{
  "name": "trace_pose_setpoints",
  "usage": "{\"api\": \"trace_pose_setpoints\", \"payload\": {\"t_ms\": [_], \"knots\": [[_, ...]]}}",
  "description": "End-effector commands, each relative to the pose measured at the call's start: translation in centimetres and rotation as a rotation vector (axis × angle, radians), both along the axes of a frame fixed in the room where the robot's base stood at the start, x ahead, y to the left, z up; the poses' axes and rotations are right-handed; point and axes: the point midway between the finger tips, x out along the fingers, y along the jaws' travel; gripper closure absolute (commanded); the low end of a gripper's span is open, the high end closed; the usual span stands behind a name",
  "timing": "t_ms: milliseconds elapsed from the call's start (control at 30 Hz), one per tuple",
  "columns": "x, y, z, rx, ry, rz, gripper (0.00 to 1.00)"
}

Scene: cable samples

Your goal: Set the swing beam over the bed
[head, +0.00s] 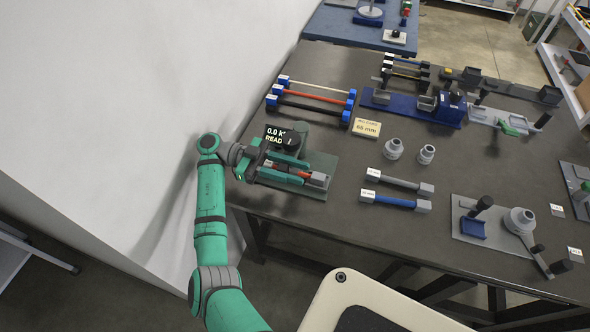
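The lower right fixture on the table has a long dark swing arm (538,254) on a round grey pivot (520,220). It looks like the swing beam and points toward the front edge, away from the blue cradle (473,228), which looks like the bed. A black knob stands by the cradle. My gripper (285,171) is at the far left of the table, at the green and grey tester (322,163), well away from this fixture. Red and grey parts show between green bars there; I cannot tell whether my fingers hold anything.
Cable samples lie in a rack (316,95) behind the tester. Blue and grey cables (395,202) lie mid-table near grey round parts (393,149). A blue fixture (410,105) and a green-handled fixture (500,118) stand behind. Bare table lies between the cables and the right fixture.

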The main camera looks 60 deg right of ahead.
Motion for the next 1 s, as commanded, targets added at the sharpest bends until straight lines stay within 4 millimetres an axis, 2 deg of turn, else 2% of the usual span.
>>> {"api": "trace_pose_setpoints", "payload": {"t_ms": [267,367,500,900,1000], "knots": [[0.0,-0.1,0.3,-0.002,0.000,0.001,0.69],[0.0,0.0,1.1,-0.004,-0.002,0.001,0.69],[-0.1,0.0,3.4,-0.004,-0.003,-0.001,0.69],[-3.3,3.8,9.0,-0.006,-0.002,-0.002,0.69],[-4.3,5.1,9.8,-0.005,-0.001,-0.001,0.69]]}}
